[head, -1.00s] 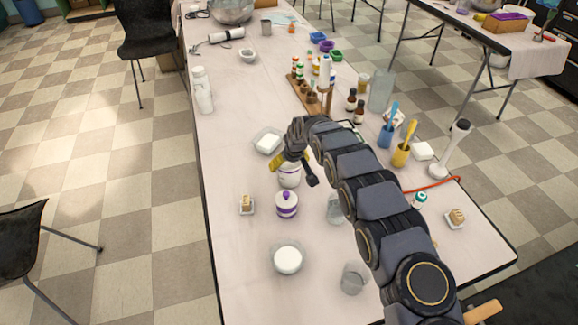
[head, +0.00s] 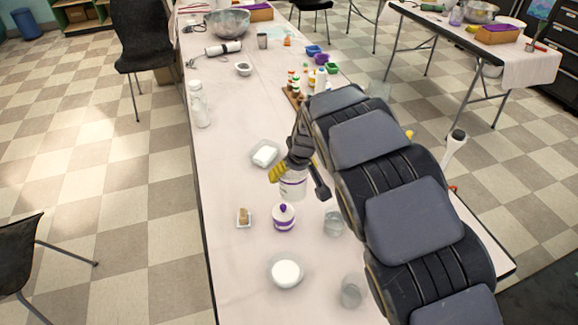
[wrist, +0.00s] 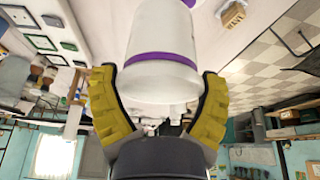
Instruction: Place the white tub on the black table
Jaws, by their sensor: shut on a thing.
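The white tub (head: 292,188) has a purple band and is in my gripper (head: 297,176) near the middle of the head view. In the wrist view the tub (wrist: 160,80) sits between the two yellow-padded fingers of my gripper (wrist: 158,88), which are closed against its sides. The head view does not clearly show a gap under the tub. The long table (head: 235,265) beneath has a pale top and a dark edge. No table with a plainly black top is in view.
A purple-and-white jar (head: 284,218) stands close in front of the tub. My arm hides much of the table's right side. The left strip is mostly clear. Another pale table (head: 450,32) stands at upper right.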

